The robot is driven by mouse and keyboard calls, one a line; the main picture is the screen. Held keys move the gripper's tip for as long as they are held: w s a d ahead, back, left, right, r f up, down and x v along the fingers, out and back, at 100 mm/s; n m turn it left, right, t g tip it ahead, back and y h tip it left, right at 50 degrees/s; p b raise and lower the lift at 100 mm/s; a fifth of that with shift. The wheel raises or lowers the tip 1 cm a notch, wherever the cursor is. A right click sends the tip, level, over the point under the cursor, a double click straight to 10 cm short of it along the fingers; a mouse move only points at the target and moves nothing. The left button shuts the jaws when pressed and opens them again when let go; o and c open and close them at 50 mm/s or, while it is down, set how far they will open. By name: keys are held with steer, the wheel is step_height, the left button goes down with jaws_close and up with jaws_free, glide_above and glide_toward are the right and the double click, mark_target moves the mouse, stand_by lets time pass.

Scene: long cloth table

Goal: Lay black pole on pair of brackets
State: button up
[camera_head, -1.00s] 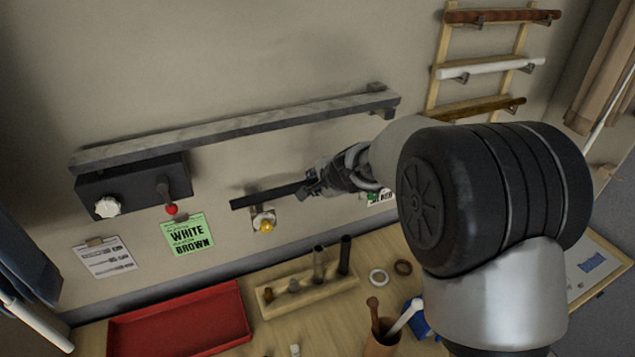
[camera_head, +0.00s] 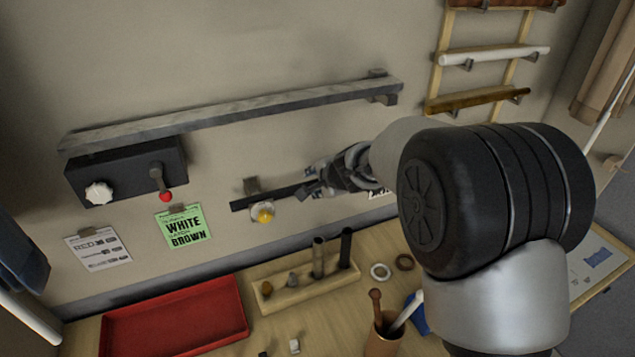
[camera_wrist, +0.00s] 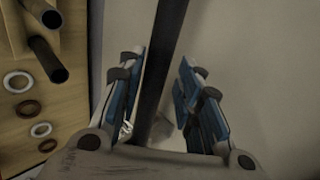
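The black pole (camera_head: 272,197) runs left from my gripper (camera_head: 318,184), close in front of the wall, in the head view. In the wrist view the pole (camera_wrist: 165,60) passes between the blue-padded fingers. My gripper moves with the pole and appears shut on it, though a thin gap seems to show at the right finger. The second bracket is not clearly visible; my arm hides that area.
A grey shelf (camera_head: 240,115) and a black box with a red-tipped lever (camera_head: 130,172) are above left. Below are a red tray (camera_head: 175,318), a wooden holder (camera_head: 305,287) with short tubes, rings and a cup (camera_head: 383,338). A rack (camera_head: 480,97) hangs at upper right.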

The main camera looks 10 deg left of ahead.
steer(key=shift+o, duration=1.2)
steer(key=shift+f, duration=0.1)
steer(key=shift+s+d+r, duration=0.2)
steer(key=shift+s+r, duration=0.05)
steer(key=shift+r, duration=0.15)
steer(key=v, duration=1.1)
steer(key=shift+d, duration=0.1)
steer(key=s+d+f+n+g+h+b, duration=0.1)
steer(key=s+d+f+n+h+b, duration=0.1)
steer(key=s+d, duration=0.6)
steer(key=s+d+f+n+g+h+b, duration=0.1)
steer(key=s+d+f+n+b, duration=0.3)
steer(key=s+d, duration=0.4)
steer(key=s+d+f+n+g+h+b, duration=0.1)
steer(key=s+d+f+n+h+b, duration=0.1)
steer(key=s+d, duration=0.7)
steer(key=s+f+n+b, duration=0.1)
steer(key=s+n+b, duration=0.1)
steer(key=s, duration=0.5)
steer(key=shift+s+f+n+h, duration=0.25)
steer(key=shift+f+n+h, duration=0.05)
steer(key=shift+f, duration=0.05)
